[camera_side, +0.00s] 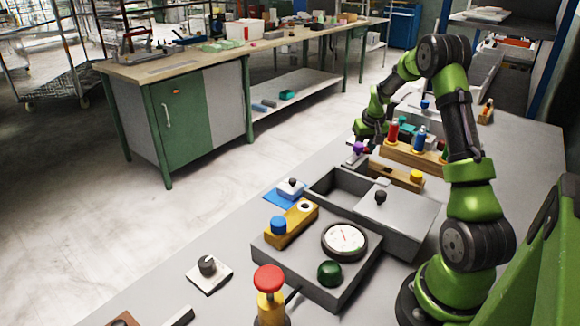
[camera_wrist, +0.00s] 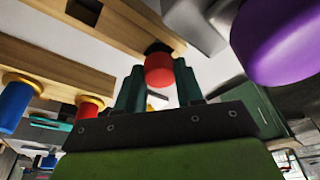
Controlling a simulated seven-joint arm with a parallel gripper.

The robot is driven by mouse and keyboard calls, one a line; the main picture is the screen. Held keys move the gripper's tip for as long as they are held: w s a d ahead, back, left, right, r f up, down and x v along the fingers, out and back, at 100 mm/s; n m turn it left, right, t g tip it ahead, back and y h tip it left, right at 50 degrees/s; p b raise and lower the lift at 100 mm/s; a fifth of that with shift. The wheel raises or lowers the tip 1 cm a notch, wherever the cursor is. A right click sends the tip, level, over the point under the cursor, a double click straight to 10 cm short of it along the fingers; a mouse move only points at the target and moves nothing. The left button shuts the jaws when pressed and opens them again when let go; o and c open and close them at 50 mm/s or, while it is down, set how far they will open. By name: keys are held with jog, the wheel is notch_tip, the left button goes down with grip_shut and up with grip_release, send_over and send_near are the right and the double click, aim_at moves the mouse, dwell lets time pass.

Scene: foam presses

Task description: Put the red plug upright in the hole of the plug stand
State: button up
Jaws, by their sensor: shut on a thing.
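In the wrist view, my gripper (camera_wrist: 160,85) is shut on a red plug (camera_wrist: 159,70), which sits between its two dark green fingers. A dark patch shows at the plug's upper end, against the end of a wooden block (camera_wrist: 122,22). I cannot tell whether the plug touches this block or is only in front of it. A dark square opening (camera_wrist: 84,10) shows in the block. In the side view, my gripper is small and partly hidden beside the wooden pieces, and I cannot clearly make out the held plug. A low wooden block (camera_side: 398,174) with a dark opening stands there.
A wooden rack (camera_side: 411,157) holds a red plug (camera_side: 393,132), a blue plug (camera_side: 420,136) and others. A purple object (camera_wrist: 283,38) is close beside my gripper. A grey open box (camera_side: 335,190) stands nearby.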

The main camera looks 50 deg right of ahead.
jog(key=shift+f, duration=0.85)
jog(key=o, duration=1.1)
jog(key=shift+r, duration=0.1)
jog(key=v, duration=1.6)
jog(key=shift+a+r, duration=0.1)
jog(key=shift+r, duration=0.2)
